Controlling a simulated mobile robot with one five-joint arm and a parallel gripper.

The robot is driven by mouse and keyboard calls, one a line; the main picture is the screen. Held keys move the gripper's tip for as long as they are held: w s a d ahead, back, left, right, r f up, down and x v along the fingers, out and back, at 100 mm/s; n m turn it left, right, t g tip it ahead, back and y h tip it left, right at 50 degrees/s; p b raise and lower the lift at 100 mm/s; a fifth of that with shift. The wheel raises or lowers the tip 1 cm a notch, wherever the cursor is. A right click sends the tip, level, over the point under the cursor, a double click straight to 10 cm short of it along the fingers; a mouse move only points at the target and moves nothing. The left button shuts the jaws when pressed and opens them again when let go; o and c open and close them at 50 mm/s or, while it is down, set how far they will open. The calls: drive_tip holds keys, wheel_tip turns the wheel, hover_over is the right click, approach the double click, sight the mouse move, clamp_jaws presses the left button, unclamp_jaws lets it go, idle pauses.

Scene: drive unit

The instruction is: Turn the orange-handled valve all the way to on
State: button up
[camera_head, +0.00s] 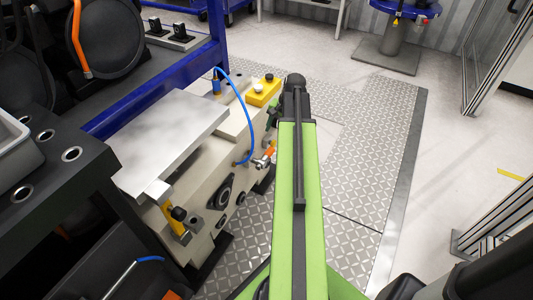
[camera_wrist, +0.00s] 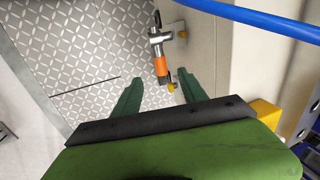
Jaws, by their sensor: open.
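The valve with the orange handle (camera_head: 262,161) sticks out from the side of the beige machine in the head view, just left of my green arm. In the wrist view its metal body (camera_wrist: 157,38) is at the upper middle, and its orange handle (camera_wrist: 161,67) points down the picture toward my gripper. My gripper (camera_wrist: 160,79) is open, with its two dark green fingers apart and the handle's end showing between or just beyond their tips. I cannot tell the depth gap.
The beige machine (camera_head: 207,178) has a blue hose (camera_head: 250,122) looping down near the valve and a yellow button box (camera_head: 264,91) on top. The hose also crosses the wrist view's upper right (camera_wrist: 260,20). Patterned floor plates (camera_head: 365,150) lie clear to the right.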

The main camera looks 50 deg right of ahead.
sight(268, 155)
drive_tip(key=b+x, duration=1.6)
drive_tip(key=x, duration=0.1)
drive_tip(key=shift+s+d+f+b, duration=0.1)
drive_tip(key=shift+d+f+b, duration=0.15)
drive_tip(key=shift+b, duration=0.15)
drive_tip(key=shift+r, duration=0.1)
drive_tip(key=shift+c, duration=0.4)
clamp_jaws()
drive_tip(key=shift+s, duration=0.1)
